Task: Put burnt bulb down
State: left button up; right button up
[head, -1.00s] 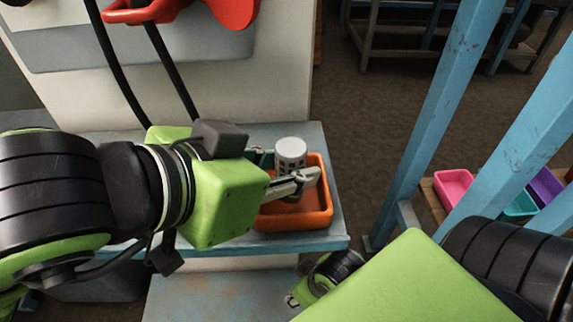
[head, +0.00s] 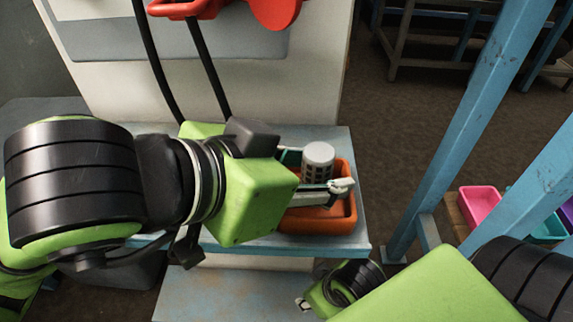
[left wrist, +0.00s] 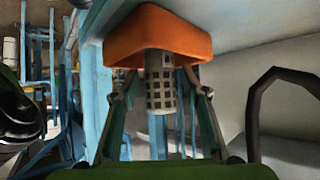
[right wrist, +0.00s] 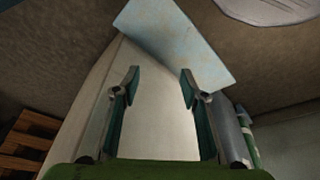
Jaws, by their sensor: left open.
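The burnt bulb (head: 318,154), a grey cylinder with a perforated body and pale cap, stands upright at the orange tray (head: 345,218). In the left wrist view the bulb (left wrist: 160,88) has its end hidden behind the wall of the tray (left wrist: 160,38). My left gripper (head: 318,172) is open around the bulb; in the left wrist view its fingers (left wrist: 162,95) stand apart on both sides with gaps. My right gripper (right wrist: 160,84) is open and empty, away from the tray, low in the head view (head: 304,304).
The tray rests on a blue-grey shelf (head: 225,242) before a pale cabinet (head: 300,92). Black cables and a red part (head: 180,8) hang above. A blue post (head: 470,120) stands to the right. Pink (head: 479,205) and turquoise bins sit beyond it.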

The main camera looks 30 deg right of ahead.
pick_arm(q)
jog(key=p+v, duration=0.1)
jog(key=v, duration=1.1)
pick_arm(e)
jog(key=shift+f, duration=0.35)
pick_arm(q)
jog(key=shift+r, duration=0.15)
pick_arm(e)
jog(key=shift+a, duration=0.1)
